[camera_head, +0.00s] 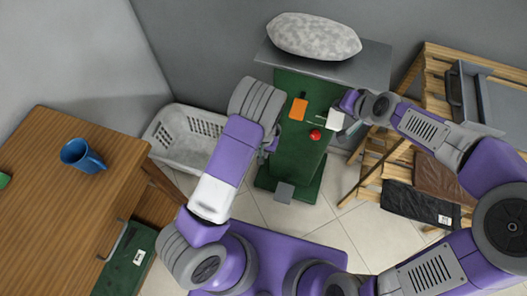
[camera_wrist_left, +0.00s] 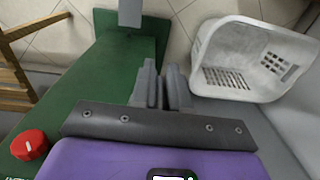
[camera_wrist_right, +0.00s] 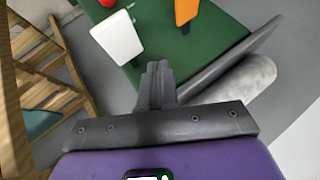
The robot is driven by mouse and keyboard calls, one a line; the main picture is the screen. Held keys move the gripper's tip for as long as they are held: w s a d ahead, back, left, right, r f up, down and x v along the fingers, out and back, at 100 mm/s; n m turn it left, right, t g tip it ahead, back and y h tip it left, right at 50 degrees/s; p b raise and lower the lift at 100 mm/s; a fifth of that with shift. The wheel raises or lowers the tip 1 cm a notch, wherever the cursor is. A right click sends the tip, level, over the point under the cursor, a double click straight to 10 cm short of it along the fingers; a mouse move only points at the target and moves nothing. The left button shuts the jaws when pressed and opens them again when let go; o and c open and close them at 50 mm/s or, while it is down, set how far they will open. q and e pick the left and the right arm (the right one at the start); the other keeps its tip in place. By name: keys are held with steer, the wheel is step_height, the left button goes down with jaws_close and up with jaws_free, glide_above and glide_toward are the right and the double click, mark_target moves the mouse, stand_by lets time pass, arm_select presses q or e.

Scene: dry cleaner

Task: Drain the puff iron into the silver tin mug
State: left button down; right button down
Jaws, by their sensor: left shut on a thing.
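The puff iron is a green cabinet (camera_head: 292,168) with a pale speckled pad (camera_head: 314,36) over its far end. Its face carries a red knob (camera_head: 315,135), an orange lever (camera_head: 298,109) and a white lever (camera_head: 335,120). My left gripper (camera_head: 270,146) is low beside the cabinet's left side. In the left wrist view its fingers (camera_wrist_left: 163,85) are nearly together, on something too small or hidden to name. My right gripper (camera_head: 347,103) is by the cabinet's right side near the white lever (camera_wrist_right: 117,39). Its fingers (camera_wrist_right: 158,80) look closed and empty. I cannot make out the silver tin mug.
A white basket (camera_head: 185,140) stands left of the cabinet. A wooden rack (camera_head: 375,165) with folded dark items (camera_head: 420,203) is at the right. A grey pedal (camera_head: 284,192) sits at the cabinet's front.

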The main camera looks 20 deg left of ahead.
steer(key=w+a+r+n+t+y, duration=0.1)
steer(key=a+r+n+t+y, duration=0.15)
steer(key=a+r, duration=0.75)
steer(key=w+a+r+n+t+y, duration=0.25)
steer(key=a+r, duration=0.45)
steer(key=r, duration=0.6)
steer(key=n+g+h, duration=0.3)
steer(key=g+h, duration=0.6)
glide_above(299, 109)
step_height(299, 109, down, 22)
steer(key=shift+s+f, duration=0.1)
steer(key=shift+f, duration=2.65)
steer(key=shift+f, duration=0.1)
steer(key=shift+f, duration=1.85)
